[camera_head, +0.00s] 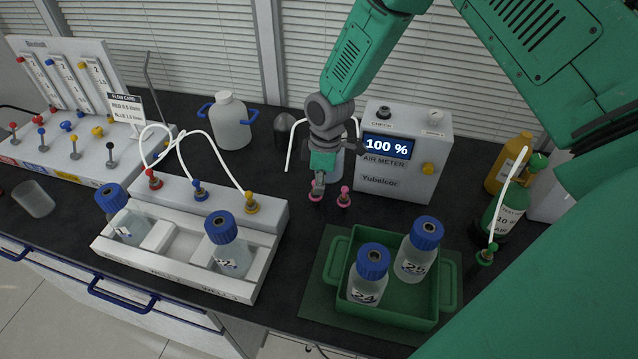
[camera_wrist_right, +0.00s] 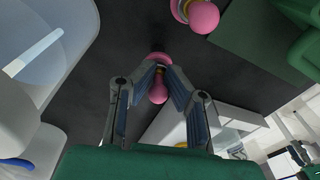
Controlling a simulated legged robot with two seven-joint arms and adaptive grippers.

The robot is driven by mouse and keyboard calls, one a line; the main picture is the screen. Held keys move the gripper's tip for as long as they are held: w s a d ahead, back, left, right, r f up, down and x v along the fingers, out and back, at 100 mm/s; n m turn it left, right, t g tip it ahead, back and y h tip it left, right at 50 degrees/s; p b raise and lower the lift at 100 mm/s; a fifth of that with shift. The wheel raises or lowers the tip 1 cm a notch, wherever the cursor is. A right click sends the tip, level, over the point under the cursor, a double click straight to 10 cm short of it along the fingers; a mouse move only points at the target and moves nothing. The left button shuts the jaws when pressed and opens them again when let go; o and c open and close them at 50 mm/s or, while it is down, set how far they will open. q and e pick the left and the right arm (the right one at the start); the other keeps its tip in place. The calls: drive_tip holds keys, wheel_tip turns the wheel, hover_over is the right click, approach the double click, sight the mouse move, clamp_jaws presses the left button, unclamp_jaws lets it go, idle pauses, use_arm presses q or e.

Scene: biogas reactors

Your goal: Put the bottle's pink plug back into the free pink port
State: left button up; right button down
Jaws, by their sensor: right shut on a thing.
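My right gripper (camera_head: 318,186) points down beside the air meter, shut on a pink plug. In the right wrist view its fingertips (camera_wrist_right: 159,68) close around the plug (camera_wrist_right: 157,93), with a pink disc (camera_wrist_right: 157,57) directly at the tips. I cannot tell whether the plug is seated in that disc. A second pink port (camera_head: 344,202) with a round pink knob stands just to the right; it also shows at the top of the wrist view (camera_wrist_right: 200,15). A pale bottle (camera_head: 334,165) is mostly hidden behind my gripper. My left gripper is not in view.
The air meter (camera_head: 398,185) reads 100 %. A green tray (camera_head: 398,304) with bottles 24 and 25 stands in front. A white rack (camera_head: 185,279) with tubes and capped bottles is to the left. Bottles stand at the right. Dark counter is clear between rack and tray.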

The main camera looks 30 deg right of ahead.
drive_tip(key=c, duration=1.5)
unclamp_jaws()
drive_tip(key=shift+c, duration=0.2)
wheel_tip(320, 180, up, 12)
drive_tip(key=d, duration=0.1)
drive_tip(key=shift+d, duration=0.15)
drive_tip(key=shift+f, duration=0.1)
drive_tip(key=shift+s+f, duration=0.1)
drive_tip(key=shift+s, duration=0.05)
